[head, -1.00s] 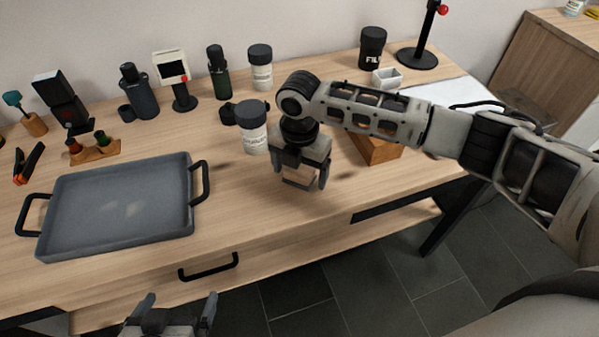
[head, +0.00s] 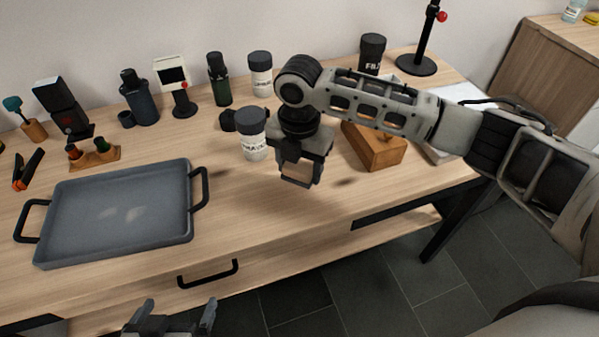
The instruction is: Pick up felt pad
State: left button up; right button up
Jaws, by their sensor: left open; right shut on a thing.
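My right gripper (head: 299,176) hangs fingers-down just above the front part of the wooden table (head: 240,215). It is shut on a small tan piece (head: 294,171), which I take to be the felt pad. The fingers cover most of it, so its shape and thickness are hard to tell. My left gripper (head: 172,318) is open and empty at the bottom edge of the view, in front of the table's edge. No other felt pad can be made out on the table.
A grey tray (head: 75,250) with black handles lies at the left. A white jar with a dark lid (head: 253,143) stands just left of my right gripper, and a wooden block (head: 378,147) to its right. Bottles line the back. The middle front is clear.

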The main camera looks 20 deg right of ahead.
jog(key=s+a+r, duration=0.3)
jog(key=s+r, duration=0.5)
jog(key=s, duration=0.4)
jog(key=shift+s+a+r, duration=0.3)
jog(key=shift+s+r, duration=0.05)
jog(key=shift+r, duration=0.05)
jog(key=shift+o, duration=1.3)
jog(key=shift+c, duration=0.4)
